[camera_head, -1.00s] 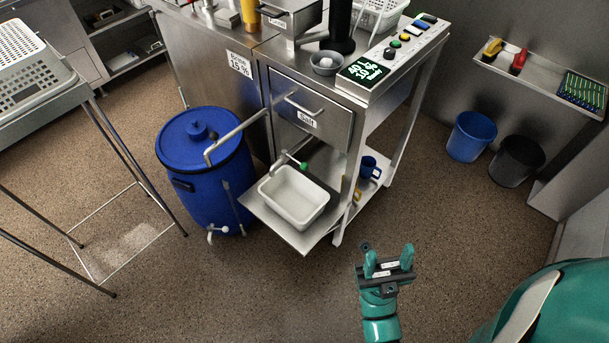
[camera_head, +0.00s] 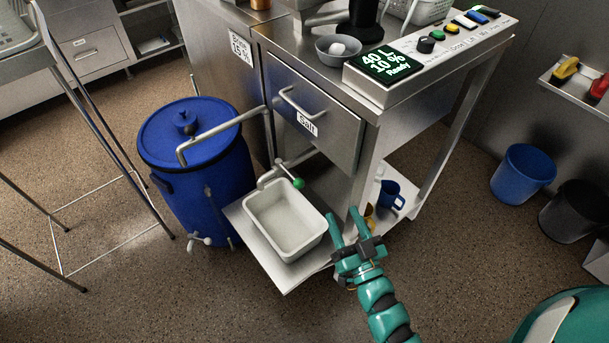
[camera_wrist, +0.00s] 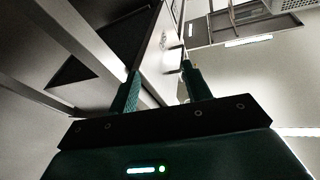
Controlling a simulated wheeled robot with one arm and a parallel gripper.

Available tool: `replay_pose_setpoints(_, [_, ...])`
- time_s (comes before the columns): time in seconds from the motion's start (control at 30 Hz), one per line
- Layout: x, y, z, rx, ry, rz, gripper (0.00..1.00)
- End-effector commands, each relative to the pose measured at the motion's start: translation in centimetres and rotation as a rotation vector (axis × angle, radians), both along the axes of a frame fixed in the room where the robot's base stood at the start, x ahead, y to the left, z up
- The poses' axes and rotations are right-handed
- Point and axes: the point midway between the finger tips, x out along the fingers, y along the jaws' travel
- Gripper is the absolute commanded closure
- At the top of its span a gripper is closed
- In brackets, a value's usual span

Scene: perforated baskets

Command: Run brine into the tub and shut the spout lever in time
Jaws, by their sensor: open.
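A white tub (camera_head: 285,220) sits on a low metal shelf (camera_head: 283,275) at the front of the steel cabinet. It looks empty, and I see no stream running into it. The spout (camera_head: 267,180) comes out of the cabinet above the tub's back edge. Its lever (camera_head: 298,183) has a green knob. My gripper (camera_head: 346,229) is to the right of the tub, apart from the lever, with its fingers open and nothing between them. The wrist view also shows the open fingers (camera_wrist: 163,90).
A blue barrel (camera_head: 195,165) with a white tap stands left of the tub. A control box (camera_head: 430,60) with a lit display reading "40 L 10 % Ready" is on the cabinet top. A blue mug (camera_head: 391,194) stands on the lower shelf. Blue (camera_head: 522,172) and black bins are at right.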

Motion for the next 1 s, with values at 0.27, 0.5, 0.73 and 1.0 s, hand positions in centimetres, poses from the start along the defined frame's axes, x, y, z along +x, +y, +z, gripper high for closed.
replay_pose_setpoints(0.27, [-0.2,2.7,-5.8,-0.087,0.216,0.099,0.52])
replay_pose_setpoints(0.5, [0.9,3.3,-6.0,-0.099,0.219,0.1,0.52])
replay_pose_setpoints(0.73, [3.7,4.5,-6.0,-0.097,0.217,0.099,0.52])
replay_pose_setpoints(1.0, [7.3,6.2,-5.9,-0.098,0.217,0.1,0.52])
